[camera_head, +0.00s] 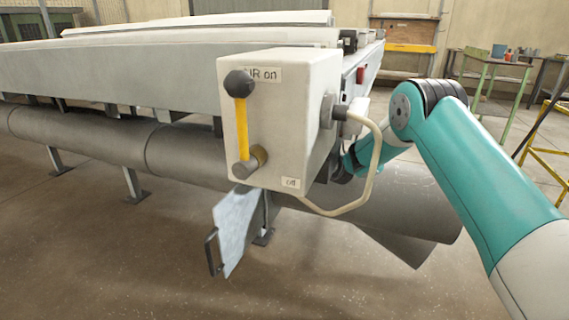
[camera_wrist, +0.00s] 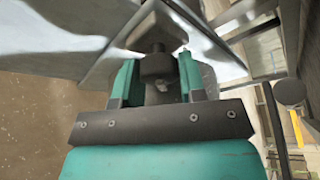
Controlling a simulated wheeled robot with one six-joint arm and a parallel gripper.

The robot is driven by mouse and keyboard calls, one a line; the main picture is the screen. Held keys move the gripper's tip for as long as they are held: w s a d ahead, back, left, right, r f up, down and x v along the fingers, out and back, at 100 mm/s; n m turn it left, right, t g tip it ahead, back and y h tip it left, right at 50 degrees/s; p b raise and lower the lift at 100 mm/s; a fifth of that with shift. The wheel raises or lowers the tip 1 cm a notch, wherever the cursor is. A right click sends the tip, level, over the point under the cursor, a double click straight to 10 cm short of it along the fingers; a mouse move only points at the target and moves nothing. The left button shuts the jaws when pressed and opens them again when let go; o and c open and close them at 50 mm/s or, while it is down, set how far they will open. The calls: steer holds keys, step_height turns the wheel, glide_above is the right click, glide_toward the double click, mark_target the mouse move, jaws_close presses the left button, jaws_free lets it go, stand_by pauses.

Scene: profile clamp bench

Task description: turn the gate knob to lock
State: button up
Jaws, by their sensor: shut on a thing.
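In the wrist view, a dark grey knob (camera_wrist: 157,68) sits between the two teal fingers of my gripper (camera_wrist: 157,82). The fingers are shut on its sides, with the knob's base against a grey metal part behind it. In the head view, my teal arm reaches in from the right and passes behind the white control box (camera_head: 290,150). My gripper and the knob are hidden there. Which way the knob is turned, and any lock mark, cannot be made out.
The box carries a yellow lever (camera_head: 242,110) with a black ball, between "AIR on" and "off" labels. A cream hose (camera_head: 375,165) loops from its right side, close to my arm. A pale plate (camera_head: 236,228) with a dark handle hangs below. Open floor lies in front.

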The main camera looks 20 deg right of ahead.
steer(key=o, duration=0.9)
